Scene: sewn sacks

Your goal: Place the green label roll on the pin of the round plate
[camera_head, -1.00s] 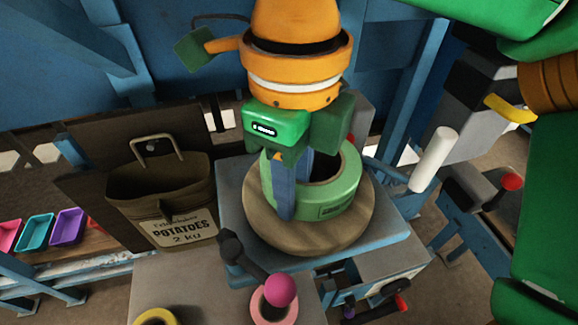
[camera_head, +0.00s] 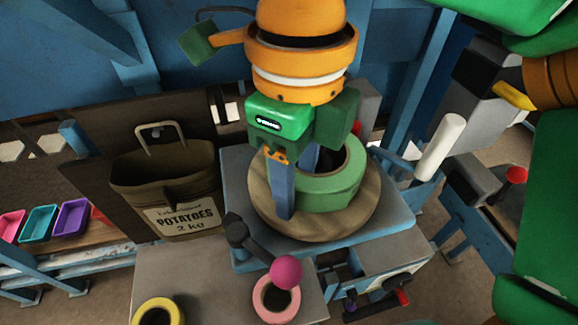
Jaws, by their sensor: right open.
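The green label roll (camera_head: 335,188) lies flat on the round wooden plate (camera_head: 362,222), on a blue-grey stand. It sits toward the back right of the plate, with a strip of bare wood in front. The plate's pin is hidden, so I cannot tell whether the roll is around it. My right gripper (camera_head: 298,188) is over the roll's left side, pointing down. Its near blue finger is in front of the roll's left outer wall and the other shows in or over the hole. The jaws are open. My left gripper is not in view.
A potato sack (camera_head: 170,190) stands open left of the plate. A pink-knobbed lever (camera_head: 285,272) rises in front, near a pink roll (camera_head: 275,302) and a yellow roll (camera_head: 157,312). A white cylindrical handle (camera_head: 440,147) stands to the right. Small coloured trays (camera_head: 72,218) are far left.

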